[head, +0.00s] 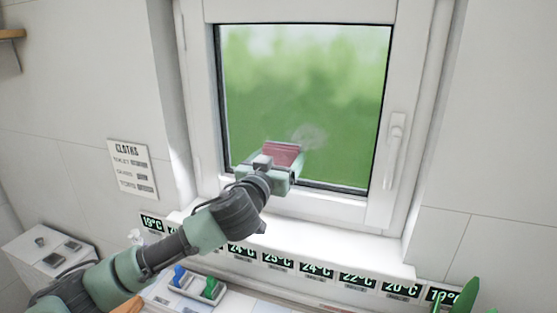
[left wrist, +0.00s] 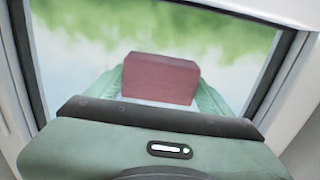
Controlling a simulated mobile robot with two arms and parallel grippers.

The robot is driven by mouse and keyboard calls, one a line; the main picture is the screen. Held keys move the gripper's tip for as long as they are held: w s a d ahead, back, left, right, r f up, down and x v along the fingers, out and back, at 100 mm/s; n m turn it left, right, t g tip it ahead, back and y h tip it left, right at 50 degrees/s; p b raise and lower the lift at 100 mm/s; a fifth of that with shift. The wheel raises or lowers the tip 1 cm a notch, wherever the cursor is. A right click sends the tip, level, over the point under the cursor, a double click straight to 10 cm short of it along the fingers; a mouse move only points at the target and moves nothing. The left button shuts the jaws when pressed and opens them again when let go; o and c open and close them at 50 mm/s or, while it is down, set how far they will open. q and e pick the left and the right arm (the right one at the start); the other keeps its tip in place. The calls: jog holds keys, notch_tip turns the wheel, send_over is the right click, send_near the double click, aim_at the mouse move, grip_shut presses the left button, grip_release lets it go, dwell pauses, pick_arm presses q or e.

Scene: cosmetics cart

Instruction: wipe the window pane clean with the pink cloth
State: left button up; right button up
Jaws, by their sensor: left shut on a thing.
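The window pane (head: 345,85) stands in a white frame and shows blurred green outside. A pale hazy smudge (head: 309,137) shows on its lower middle part. My left gripper (head: 279,158) is in front of the lower pane, shut on the pink cloth (head: 284,152), which looks like a folded block. In the left wrist view the cloth (left wrist: 160,79) sits between the two green fingers, with the pane beyond it. I cannot tell whether the cloth touches the glass. My right gripper is not in view.
The window handle (head: 394,150) is on the right side of the frame. A row of temperature labels (head: 278,262) runs below the white sill (head: 320,232). A tray (head: 190,290) holds blue and green items below. A "CLOTHS" sign (head: 133,168) hangs on the left wall.

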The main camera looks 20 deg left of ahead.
pick_arm(q)
jog(key=shift+w, duration=0.4)
jog(key=shift+d, duration=0.2)
jog(key=shift+d+r, duration=0.1)
jog(key=shift+d, duration=1.95)
jog(key=shift+s+d+b, duration=0.2)
jog(key=shift+d+b, duration=0.4)
jog(key=shift+d, duration=2.65)
jog(key=shift+r+p, duration=0.75)
jog(key=shift+r, duration=0.2)
jog(key=shift+w+a, duration=0.1)
jog(key=shift+a, duration=1.15)
